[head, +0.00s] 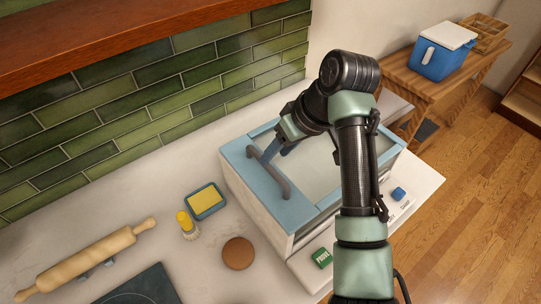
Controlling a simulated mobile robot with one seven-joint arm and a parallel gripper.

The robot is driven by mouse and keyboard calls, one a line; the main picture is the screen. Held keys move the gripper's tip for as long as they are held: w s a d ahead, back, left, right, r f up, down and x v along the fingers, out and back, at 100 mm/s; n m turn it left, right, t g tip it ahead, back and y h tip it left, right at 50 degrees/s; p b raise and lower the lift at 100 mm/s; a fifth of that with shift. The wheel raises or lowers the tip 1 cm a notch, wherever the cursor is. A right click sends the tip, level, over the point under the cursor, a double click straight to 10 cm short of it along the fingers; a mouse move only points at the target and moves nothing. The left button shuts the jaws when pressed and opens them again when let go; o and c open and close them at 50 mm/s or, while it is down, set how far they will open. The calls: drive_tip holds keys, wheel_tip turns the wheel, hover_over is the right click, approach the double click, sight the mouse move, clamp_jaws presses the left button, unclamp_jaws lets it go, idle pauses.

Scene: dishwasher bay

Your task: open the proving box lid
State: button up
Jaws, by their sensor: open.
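The proving box (240,195) stands on the counter, a pale box with a light blue top frame. Its lid (268,196) has a pale, glass-like panel and looks closed. My gripper (284,151) is open just right of the handle's upper end, pointing down and left. It looks close to the handle, but I cannot tell whether they touch. My arm hides part of the lid and the box's right side.
On the counter are a rolling pin (88,259), a yellow brush (187,224), a blue-rimmed yellow dish (206,200) and a brown disc (238,253). A blue cooler (437,62) stands on a wooden table behind.

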drive_tip(key=shift+p+x, duration=0.35)
drive_tip(key=shift+x, duration=1.7)
clamp_jaws()
drive_tip(key=shift+w, duration=0.1)
